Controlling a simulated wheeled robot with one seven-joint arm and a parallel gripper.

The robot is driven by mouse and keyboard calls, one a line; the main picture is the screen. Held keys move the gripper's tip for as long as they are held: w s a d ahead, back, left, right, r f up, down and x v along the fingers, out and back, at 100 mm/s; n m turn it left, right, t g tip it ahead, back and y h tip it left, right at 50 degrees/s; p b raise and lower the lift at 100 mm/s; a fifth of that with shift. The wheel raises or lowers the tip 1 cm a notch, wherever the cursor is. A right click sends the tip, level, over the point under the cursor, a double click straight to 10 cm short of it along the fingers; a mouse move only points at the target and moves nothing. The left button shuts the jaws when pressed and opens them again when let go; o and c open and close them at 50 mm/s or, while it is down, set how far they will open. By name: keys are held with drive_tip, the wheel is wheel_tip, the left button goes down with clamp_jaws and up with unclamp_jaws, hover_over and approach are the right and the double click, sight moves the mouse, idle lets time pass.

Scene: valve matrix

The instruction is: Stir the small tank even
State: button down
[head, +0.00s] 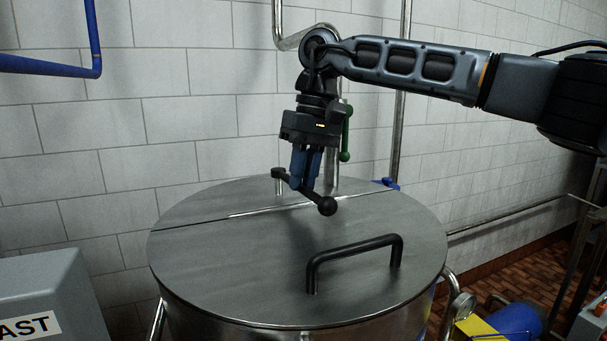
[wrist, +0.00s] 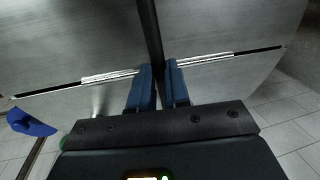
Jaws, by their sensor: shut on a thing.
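The small steel tank (head: 185,305) stands in front of me with a round grey lid (head: 230,250) on it. A black crank bar (head: 312,196) with a ball knob (head: 327,206) sits above the lid, near its back. The bar runs back to a hub on a short post (head: 279,184). My gripper (head: 304,184) points down with its blue fingers shut on the bar, between hub and knob. In the wrist view the dark bar (wrist: 149,30) runs up from between the fingertips (wrist: 157,72). The inside of the tank is hidden under the lid.
A black arched handle (head: 355,246) stands up from the front half of the lid. A green-handled valve (head: 346,133) is on a pipe behind the gripper. A grey box (head: 45,295) is at the lower left. A tiled wall is close behind.

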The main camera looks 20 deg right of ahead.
drive_tip(key=shift+a, duration=0.1)
drive_tip(key=shift+a+m+t+b, duration=0.3)
drive_tip(key=shift+a+m+b, duration=0.3)
drive_tip(key=shift+a+m, duration=0.7)
drive_tip(key=a+m, duration=0.2)
drive_tip(key=shift+w+a+m+b, duration=0.1)
drive_tip(key=shift+w+m+b, duration=0.2)
drive_tip(key=shift+m+b, duration=0.1)
drive_tip(key=a+m, duration=0.1)
drive_tip(key=w+a+m+t, duration=0.1)
drive_tip(key=shift+a+m, duration=0.1)
drive_tip(key=shift+m, duration=0.3)
drive_tip(key=w+a+m, duration=0.1)
drive_tip(key=a+m, duration=0.1)
drive_tip(key=shift+w+r+m+h, duration=0.1)
drive_tip(key=shift+w+m+h, duration=0.25)
drive_tip(key=shift+m+h, duration=0.05)
drive_tip(key=shift+w+a+m+t, duration=0.3)
drive_tip(key=shift+w+a+m, duration=0.15)
drive_tip(key=shift+w+m, duration=0.35)
drive_tip(key=w+m, duration=0.1)
drive_tip(key=a+m+p, duration=0.1)
drive_tip(key=shift+w+m+h, duration=0.35)
drive_tip(key=shift+m+h, duration=0.05)
drive_tip(key=shift+w+a+m+h+p, duration=0.15)
drive_tip(key=shift+w+m+p, duration=0.25)
drive_tip(key=shift+w+m, duration=0.45)
drive_tip(key=shift+w+a+m+h+p, duration=0.15)
drive_tip(key=shift+w+m+p, duration=0.25)
drive_tip(key=shift+w+m, duration=0.45)
